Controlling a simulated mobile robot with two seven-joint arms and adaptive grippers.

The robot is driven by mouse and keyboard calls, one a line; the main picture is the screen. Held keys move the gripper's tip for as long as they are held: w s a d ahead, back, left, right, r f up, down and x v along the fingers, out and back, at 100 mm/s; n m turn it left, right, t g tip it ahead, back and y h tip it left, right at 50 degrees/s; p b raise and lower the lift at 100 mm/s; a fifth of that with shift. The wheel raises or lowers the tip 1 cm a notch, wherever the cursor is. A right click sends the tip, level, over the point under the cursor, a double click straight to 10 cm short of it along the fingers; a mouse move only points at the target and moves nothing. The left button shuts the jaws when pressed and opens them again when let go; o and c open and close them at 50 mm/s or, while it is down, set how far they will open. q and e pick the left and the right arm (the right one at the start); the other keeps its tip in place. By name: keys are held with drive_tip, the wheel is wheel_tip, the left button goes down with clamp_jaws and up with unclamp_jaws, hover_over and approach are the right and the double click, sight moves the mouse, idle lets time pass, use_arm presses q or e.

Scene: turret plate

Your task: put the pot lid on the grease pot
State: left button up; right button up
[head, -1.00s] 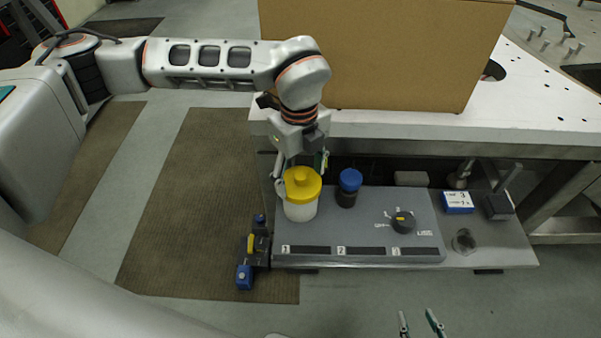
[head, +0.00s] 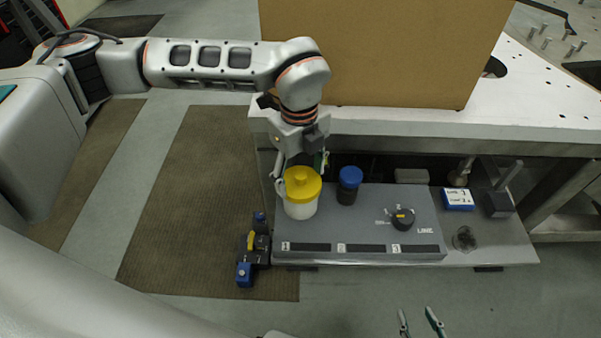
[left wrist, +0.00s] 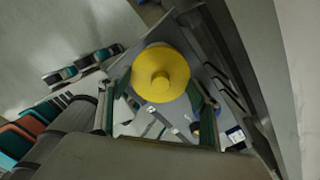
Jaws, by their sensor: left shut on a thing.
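The yellow pot lid (head: 303,181) with its round knob is over the white grease pot (head: 301,209) at the left end of the grey plate. It looks level, and I see no clear gap between lid and pot, but cannot tell if it is fully seated. My left gripper (head: 301,172) comes down from above and behind and is shut on the lid. In the left wrist view the lid (left wrist: 161,73) lies between the two fingers. My right gripper (head: 420,319) shows only its two separated fingertips at the bottom edge, with nothing between them.
A blue-capped dark jar (head: 349,187) stands just right of the pot. A black dial (head: 402,219) and a blue-and-white box (head: 458,199) are further right. A cardboard box (head: 390,55) stands on the white table behind. A blue-and-black clamp-like part (head: 246,270) is at the plate's left.

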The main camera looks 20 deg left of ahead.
use_arm(q)
drive_tip(key=shift+f, duration=0.2)
drive_tip(key=o, duration=1.2)
drive_tip(key=o, duration=0.5)
drive_tip(key=shift+r, duration=0.15)
drive_tip(key=shift+r+p, duration=0.95)
drive_tip(key=shift+r, duration=0.6)
drive_tip(key=shift+r+p, duration=1)
drive_tip(key=shift+r, duration=0.85)
